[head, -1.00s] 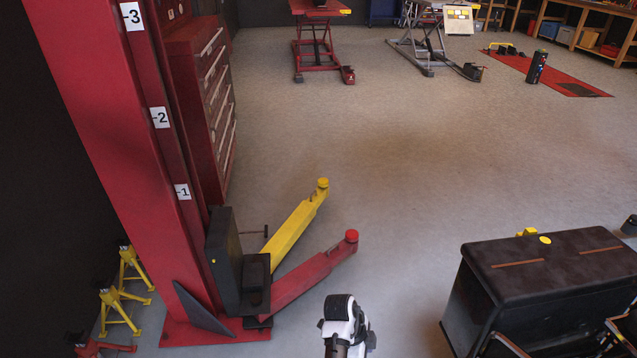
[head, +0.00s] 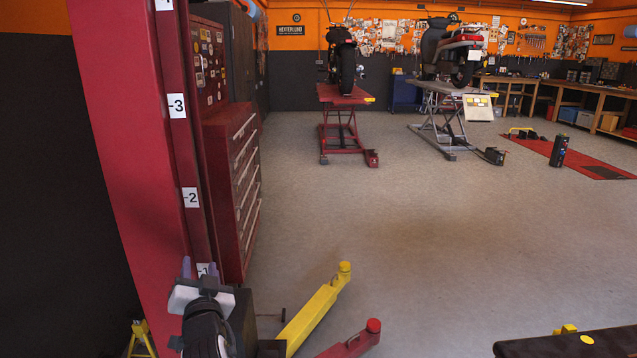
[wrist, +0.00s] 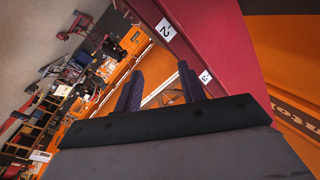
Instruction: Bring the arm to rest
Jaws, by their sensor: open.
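My gripper (head: 200,276) shows at the lower left of the head view, raised in front of the base of the red lift post (head: 136,150). In the wrist view my gripper (wrist: 160,92) has its two dark, ridged fingers apart with nothing between them. The red post (wrist: 205,45) with its number labels runs close beyond the fingers in that view. I cannot tell the exact gap between my gripper and the post.
A yellow lift arm (head: 318,308) and a red lift arm (head: 352,342) reach out low beside my arm. A red tool cabinet (head: 232,180) stands behind the post. A dark bench (head: 540,346) is at the lower right. The grey floor (head: 400,225) between is clear.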

